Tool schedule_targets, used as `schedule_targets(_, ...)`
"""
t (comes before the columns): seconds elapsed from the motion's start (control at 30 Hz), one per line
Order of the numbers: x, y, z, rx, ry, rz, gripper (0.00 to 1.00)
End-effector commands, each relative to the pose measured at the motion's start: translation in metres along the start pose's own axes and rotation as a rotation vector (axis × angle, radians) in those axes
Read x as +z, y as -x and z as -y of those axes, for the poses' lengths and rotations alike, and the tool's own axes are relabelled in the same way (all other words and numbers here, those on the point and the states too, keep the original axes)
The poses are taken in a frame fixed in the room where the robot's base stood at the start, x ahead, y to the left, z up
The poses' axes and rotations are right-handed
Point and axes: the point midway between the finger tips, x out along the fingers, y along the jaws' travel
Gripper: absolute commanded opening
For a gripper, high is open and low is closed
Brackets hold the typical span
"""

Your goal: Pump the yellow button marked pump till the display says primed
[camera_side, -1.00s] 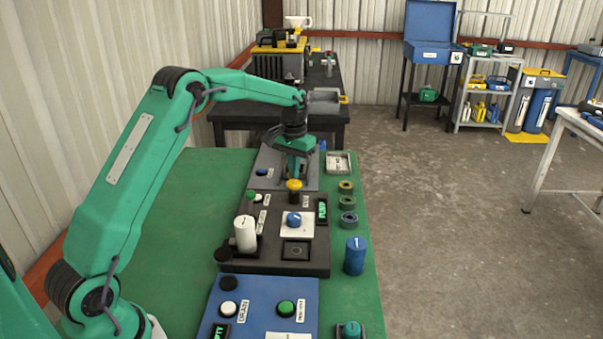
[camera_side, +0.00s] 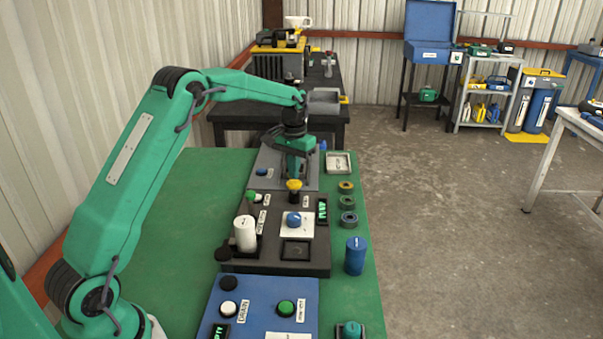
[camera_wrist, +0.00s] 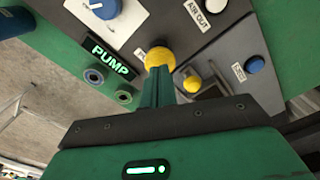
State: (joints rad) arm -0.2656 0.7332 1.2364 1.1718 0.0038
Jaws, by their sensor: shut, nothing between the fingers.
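The yellow button (camera_side: 294,185) is a round knob on the dark panel (camera_side: 240,262), at its far edge. It shows in the wrist view (camera_wrist: 160,56) just beyond my fingertips, its label partly hidden. My gripper (camera_side: 294,176) points down over it, fingers shut and empty. In the wrist view the shut fingers (camera_wrist: 158,70) overlap the button's near edge; I cannot tell whether they touch it. The display (camera_wrist: 111,59) reads PUMP in green letters; in the side view it is small (camera_side: 322,211).
A blue knob (camera_side: 293,219) on a white plate and a white cylinder (camera_side: 246,234) stand on the dark panel. A second yellow button (camera_wrist: 192,84) is on the grey panel near my fingers. Rings (camera_side: 348,203) and a blue cylinder (camera_side: 355,256) stand to the right.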

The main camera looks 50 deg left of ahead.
Motion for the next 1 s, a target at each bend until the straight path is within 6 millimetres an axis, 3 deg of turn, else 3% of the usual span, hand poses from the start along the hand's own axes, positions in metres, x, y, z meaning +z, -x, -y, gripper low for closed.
schedule_targets(1.0,0.0,-0.014,0.0,0.0,0.0,0.001,0.0)
